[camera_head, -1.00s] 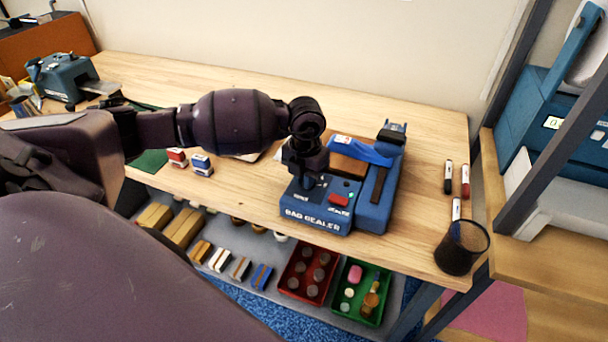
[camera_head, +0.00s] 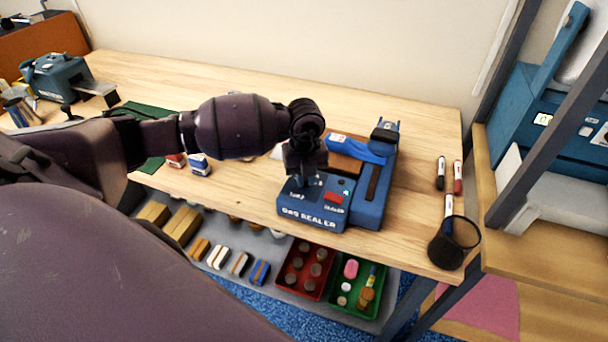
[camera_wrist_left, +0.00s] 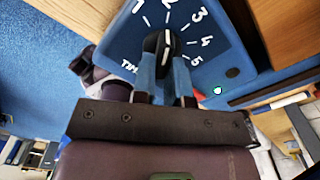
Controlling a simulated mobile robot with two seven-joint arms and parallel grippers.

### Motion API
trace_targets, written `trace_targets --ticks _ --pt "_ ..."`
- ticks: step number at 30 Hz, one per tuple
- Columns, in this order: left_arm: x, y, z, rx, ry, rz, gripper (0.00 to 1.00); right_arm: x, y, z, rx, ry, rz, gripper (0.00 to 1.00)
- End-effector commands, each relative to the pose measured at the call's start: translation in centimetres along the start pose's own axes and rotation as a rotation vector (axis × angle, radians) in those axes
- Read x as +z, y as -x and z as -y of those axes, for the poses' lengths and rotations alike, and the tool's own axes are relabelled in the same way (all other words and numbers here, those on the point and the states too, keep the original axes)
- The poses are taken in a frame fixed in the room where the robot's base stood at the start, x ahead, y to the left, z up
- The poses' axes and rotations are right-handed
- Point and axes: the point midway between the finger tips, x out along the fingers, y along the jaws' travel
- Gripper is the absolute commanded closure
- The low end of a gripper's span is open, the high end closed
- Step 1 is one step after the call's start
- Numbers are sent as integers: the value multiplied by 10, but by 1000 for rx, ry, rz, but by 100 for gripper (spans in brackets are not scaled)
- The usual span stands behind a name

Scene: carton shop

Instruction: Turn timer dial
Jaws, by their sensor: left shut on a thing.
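The blue bag sealer (camera_head: 311,214) stands near the front edge of the wooden bench, with a red button (camera_head: 333,197) on its top. In the left wrist view its timer dial (camera_wrist_left: 157,42) is a black knob with a white mark, ringed by white numbers 1 to 5. The mark is near the upper side of the knob, towards the numbers 2 and 3. My left gripper (camera_head: 303,182) comes down over the dial and hides it in the head view. Its two blue fingers (camera_wrist_left: 162,66) are shut on the knob. My right gripper is not in view.
Markers (camera_head: 440,174) and a black mesh cup (camera_head: 452,243) stand right of the sealer. Stamps (camera_head: 199,165) lie left of it. A shelf below holds a red tray (camera_head: 281,284) and a green tray (camera_head: 335,304). The back of the bench is clear.

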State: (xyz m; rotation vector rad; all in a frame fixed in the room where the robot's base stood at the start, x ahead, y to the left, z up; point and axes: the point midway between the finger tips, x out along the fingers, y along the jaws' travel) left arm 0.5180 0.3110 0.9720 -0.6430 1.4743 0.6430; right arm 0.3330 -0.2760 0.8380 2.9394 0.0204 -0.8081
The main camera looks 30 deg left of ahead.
Motion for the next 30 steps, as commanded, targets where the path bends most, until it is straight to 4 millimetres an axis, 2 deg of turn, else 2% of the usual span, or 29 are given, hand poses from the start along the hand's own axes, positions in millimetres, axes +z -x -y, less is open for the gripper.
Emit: trace_targets --ticks 18,19,23,24,30 --pt "1 1 1 -2 43 3 100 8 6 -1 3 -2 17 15" --pt "1 1 1 -2 43 3 83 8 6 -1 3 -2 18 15" --pt "1 1 1 -2 42 3 63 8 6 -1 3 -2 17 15" --pt "1 1 1 -1 42 2 61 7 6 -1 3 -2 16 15" --pt "0 0 1 -1 41 1 61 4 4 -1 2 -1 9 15"
